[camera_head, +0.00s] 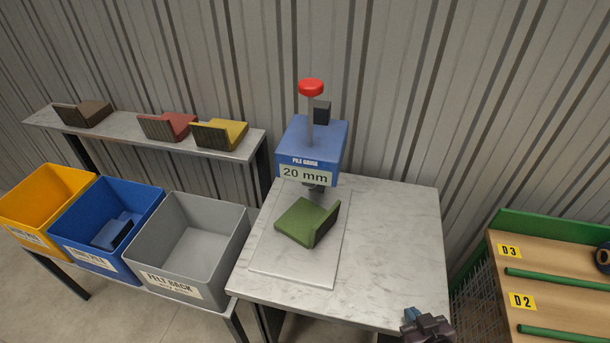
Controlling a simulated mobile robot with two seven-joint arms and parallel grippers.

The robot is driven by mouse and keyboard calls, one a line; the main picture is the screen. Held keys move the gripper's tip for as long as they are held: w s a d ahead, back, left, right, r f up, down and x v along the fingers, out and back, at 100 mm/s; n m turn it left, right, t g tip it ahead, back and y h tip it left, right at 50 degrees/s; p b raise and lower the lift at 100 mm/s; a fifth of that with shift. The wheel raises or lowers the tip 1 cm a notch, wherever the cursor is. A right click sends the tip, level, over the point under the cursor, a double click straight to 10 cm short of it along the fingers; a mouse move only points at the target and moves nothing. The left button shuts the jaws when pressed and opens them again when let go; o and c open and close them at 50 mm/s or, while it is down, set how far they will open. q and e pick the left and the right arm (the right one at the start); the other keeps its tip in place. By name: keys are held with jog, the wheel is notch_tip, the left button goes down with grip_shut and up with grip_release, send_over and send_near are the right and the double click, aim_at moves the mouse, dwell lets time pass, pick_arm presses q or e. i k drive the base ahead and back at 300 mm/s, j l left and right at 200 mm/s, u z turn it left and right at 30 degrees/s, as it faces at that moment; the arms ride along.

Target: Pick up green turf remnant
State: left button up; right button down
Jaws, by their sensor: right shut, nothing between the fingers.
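The green turf remnant (308,222) lies on the pale plate of the pile gauge, on the marble-topped table. It is a flat green piece with one darker edge turned up on its right side. My right gripper (412,316) is at the bottom of the view, over the table's front right edge, well apart from the remnant. It is shut and empty. My left gripper is not in view.
The blue pile gauge (312,150), reading 20 mm, stands right behind the remnant. Yellow (45,205), blue (105,225) and grey (190,245) bins stand left. A shelf (140,137) holds brown, red and yellow pieces. A wooden rack (560,285) stands right. The table's right half is clear.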

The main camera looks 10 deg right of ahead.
aim_at(306, 222)
jog(key=k+j, duration=0.2)
jog(key=k, duration=0.2)
jog(key=i+j+z, duration=0.25)
jog(key=j, duration=0.35)
jog(key=i+j+z, duration=0.2)
jog(key=j, duration=0.45)
jog(key=j+z, duration=0.25)
jog(key=j, duration=0.4)
jog(key=i+j+z, duration=0.2)
jog(key=j, duration=0.5)
jog(key=k, duration=0.1)
